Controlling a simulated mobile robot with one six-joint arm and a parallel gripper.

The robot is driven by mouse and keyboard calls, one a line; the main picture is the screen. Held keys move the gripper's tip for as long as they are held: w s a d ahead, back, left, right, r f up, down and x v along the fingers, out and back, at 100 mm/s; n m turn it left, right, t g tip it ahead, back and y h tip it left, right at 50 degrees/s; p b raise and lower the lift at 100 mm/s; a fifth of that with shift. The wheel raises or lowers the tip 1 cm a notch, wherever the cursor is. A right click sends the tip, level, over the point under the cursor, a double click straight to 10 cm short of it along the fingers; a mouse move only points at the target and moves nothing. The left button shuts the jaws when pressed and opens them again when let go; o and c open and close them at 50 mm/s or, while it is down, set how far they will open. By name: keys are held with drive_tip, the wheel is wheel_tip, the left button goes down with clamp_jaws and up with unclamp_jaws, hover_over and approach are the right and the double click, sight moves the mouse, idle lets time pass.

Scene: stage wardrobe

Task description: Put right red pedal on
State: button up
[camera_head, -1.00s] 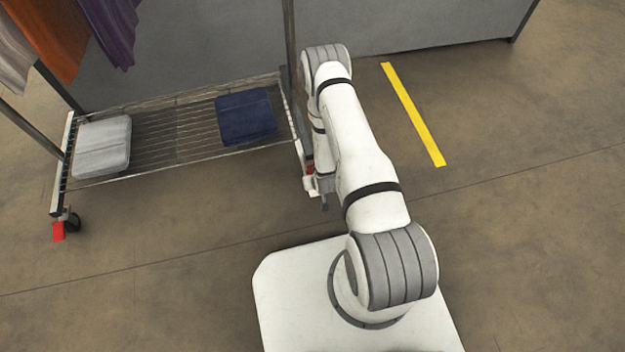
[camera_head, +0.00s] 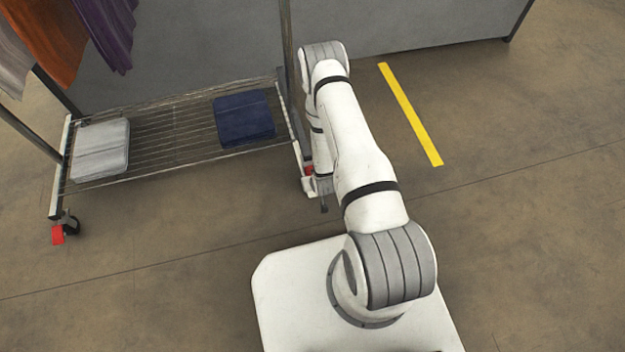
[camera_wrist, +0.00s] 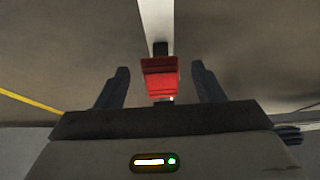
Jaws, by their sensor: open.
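The right red pedal (camera_wrist: 160,80) sits at the foot of the rack's upright, in the middle of the wrist view. In the head view only a small red bit of it (camera_head: 308,170) shows beside my arm, which hides the rest. My gripper (camera_wrist: 160,68) is open, with one dark finger on each side of the pedal in the picture and a gap on both sides. I cannot tell how far above the pedal the fingertips are. In the head view my gripper (camera_head: 323,207) is mostly hidden behind its own wrist.
The rack's wire shelf (camera_head: 175,150) holds a grey folded cloth (camera_head: 100,150) and a navy one (camera_head: 243,118). Another red pedal (camera_head: 57,234) is at the left caster. Clothes hang above. A yellow floor strip (camera_head: 410,113) lies to the right on clear floor.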

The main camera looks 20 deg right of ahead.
drive_tip(key=p+v, duration=0.2)
drive_tip(key=v, duration=0.4)
drive_tip(key=shift+r, duration=0.1)
drive_tip(key=w+r+g+p, duration=0.15)
drive_tip(key=r+p, duration=0.35)
drive_tip(key=r, duration=1)
drive_tip(key=w+r+p, duration=0.2)
drive_tip(key=r+p, duration=0.3)
drive_tip(key=r, duration=1.1)
drive_tip(key=w+r+p, duration=0.2)
drive_tip(key=r+p, duration=0.3)
drive_tip(key=r, duration=1)
drive_tip(key=s+r+p, duration=0.4)
drive_tip(key=s+r, duration=0.3)
drive_tip(key=r, duration=0.5)
drive_tip(key=s+a+r+g+p, duration=0.1)
drive_tip(key=s+r+p, duration=0.4)
drive_tip(key=r, duration=0.8)
drive_tip(key=s+r+g+p, duration=0.1)
drive_tip(key=s+r+p, duration=0.4)
drive_tip(key=s+r, duration=0.4)
drive_tip(key=v, duration=0.4)
drive_tip(key=shift+w+a+r, duration=0.2)
